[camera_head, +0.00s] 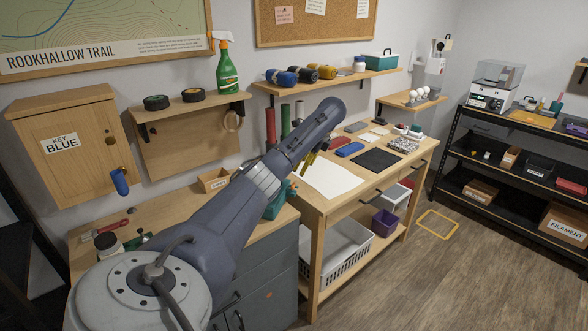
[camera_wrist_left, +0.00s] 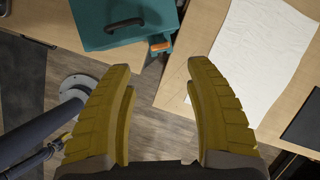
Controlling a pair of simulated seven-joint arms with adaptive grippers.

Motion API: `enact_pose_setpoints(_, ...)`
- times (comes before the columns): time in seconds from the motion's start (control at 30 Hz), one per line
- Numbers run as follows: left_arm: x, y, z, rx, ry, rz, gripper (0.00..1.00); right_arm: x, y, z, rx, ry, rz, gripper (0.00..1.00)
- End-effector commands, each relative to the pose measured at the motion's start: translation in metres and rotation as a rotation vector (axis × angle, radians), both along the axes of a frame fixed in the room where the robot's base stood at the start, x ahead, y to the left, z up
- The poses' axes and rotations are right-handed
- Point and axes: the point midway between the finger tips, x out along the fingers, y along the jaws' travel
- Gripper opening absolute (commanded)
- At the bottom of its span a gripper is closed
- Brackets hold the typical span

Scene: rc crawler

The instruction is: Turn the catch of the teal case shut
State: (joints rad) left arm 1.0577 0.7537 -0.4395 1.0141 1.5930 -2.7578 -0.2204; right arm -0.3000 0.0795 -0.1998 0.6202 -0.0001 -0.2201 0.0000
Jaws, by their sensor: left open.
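The teal case (camera_wrist_left: 110,38) with a black handle sits at the top of the left wrist view, on the edge of a wooden worktop. A small orange-and-grey piece, which looks like the catch (camera_wrist_left: 160,46), sticks out at its right front corner; I cannot tell how it is turned. In the head view the teal case (camera_head: 274,209) is mostly hidden behind my left arm. My left gripper (camera_wrist_left: 158,68) has its yellow fingers apart and empty, with the catch beyond the fingertips. In the head view the left gripper (camera_head: 308,162) shows only in part. My right gripper is not in view.
A white sheet (camera_head: 331,179) and a black mat (camera_head: 377,160) lie on the workbench to the right. A gap with floor lies between the worktops below the case. Another teal box (camera_head: 379,62) stands on the wall shelf. A small wooden box (camera_head: 213,181) stands left of my arm.

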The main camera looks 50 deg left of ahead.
Motion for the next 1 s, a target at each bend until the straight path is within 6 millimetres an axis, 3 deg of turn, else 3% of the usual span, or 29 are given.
enact_pose_setpoints(0.5, -0.013, 0.028, -0.072, 0.003, 0.002, 0.001, 0.54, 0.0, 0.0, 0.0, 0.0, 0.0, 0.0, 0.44)
enact_pose_setpoints(0.73, -0.016, 0.035, -0.091, 0.001, 0.0, 0.001, 0.54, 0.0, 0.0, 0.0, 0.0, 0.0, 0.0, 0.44)
enact_pose_setpoints(1.0, -0.017, 0.038, -0.099, 0.003, -0.001, -0.001, 0.54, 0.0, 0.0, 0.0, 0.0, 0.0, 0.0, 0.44)
